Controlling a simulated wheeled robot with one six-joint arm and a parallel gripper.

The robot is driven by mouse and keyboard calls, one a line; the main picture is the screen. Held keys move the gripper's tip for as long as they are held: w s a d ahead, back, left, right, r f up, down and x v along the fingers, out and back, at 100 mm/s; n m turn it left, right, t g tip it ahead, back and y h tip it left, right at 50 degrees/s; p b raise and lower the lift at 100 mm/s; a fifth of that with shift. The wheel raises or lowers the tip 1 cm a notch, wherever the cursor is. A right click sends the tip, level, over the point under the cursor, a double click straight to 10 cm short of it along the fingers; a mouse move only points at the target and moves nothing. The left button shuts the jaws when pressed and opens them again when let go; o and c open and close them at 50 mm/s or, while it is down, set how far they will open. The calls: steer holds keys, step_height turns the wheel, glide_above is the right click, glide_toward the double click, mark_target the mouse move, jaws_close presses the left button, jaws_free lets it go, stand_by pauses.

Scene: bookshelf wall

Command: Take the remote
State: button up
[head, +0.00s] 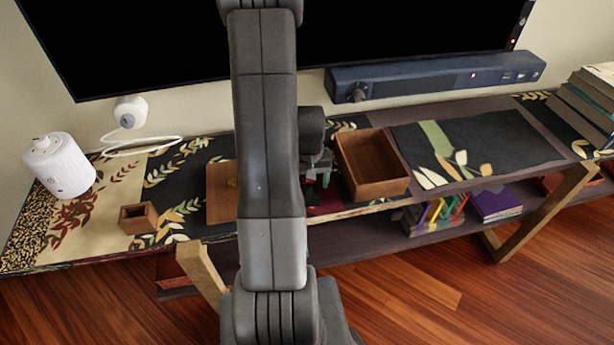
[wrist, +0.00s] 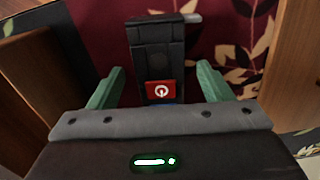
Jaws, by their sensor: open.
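The remote (wrist: 158,50) is a dark, long block with a red power button, seen in the wrist view. It lies between the two green fingers of my gripper (wrist: 159,72), over a dark red cloth with pale leaves. The fingers are apart, one on each side of it, with gaps visible. Its near end is hidden behind the gripper body. In the head view my gripper (head: 316,172) is low over the bench top between two wooden boxes, and my arm hides most of this spot. I cannot make out the remote there.
An open wooden box (head: 397,188) stands right of my gripper, and a brown wooden piece (head: 220,194) lies left. A small wooden box (head: 138,218) and a white cylinder (head: 60,168) are farther left. A soundbar (head: 440,76) and TV (head: 400,25) are behind.

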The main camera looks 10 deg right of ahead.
steer(key=shift+f, duration=0.55)
steer(key=c, duration=1.1)
steer(key=shift+c, duration=0.2)
steer(key=shift+r, duration=0.15)
